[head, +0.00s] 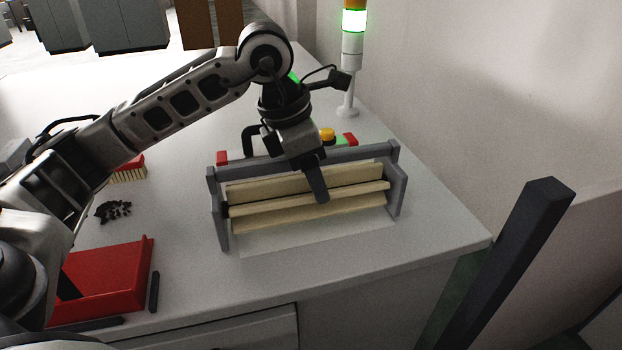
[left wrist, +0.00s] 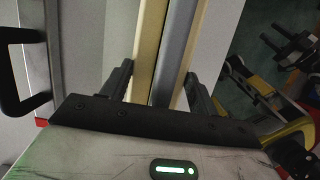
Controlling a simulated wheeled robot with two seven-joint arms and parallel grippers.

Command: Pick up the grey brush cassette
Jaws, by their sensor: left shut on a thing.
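The brush cassette (head: 355,198) lies lengthwise between the end plates of a grey rack (head: 397,190) on the worktop. It shows long beige strips in the head view. In the left wrist view the cassette (left wrist: 172,50) shows a grey bar between two beige strips. My left gripper (head: 318,188) comes down from above near the middle of its length. Its fingers (left wrist: 160,80) stand on either side of the strips and are shut on the cassette. One finger hides part of the strips. I cannot tell whether the cassette is clear of the rack. My right gripper is not in view.
A red tray (head: 110,278) lies at the front left, with a red brush (head: 130,168) and dark bits (head: 113,211) behind it. A yellow button (head: 327,134) and a signal tower (head: 351,60) stand behind the rack. The worktop edge and wall are at right.

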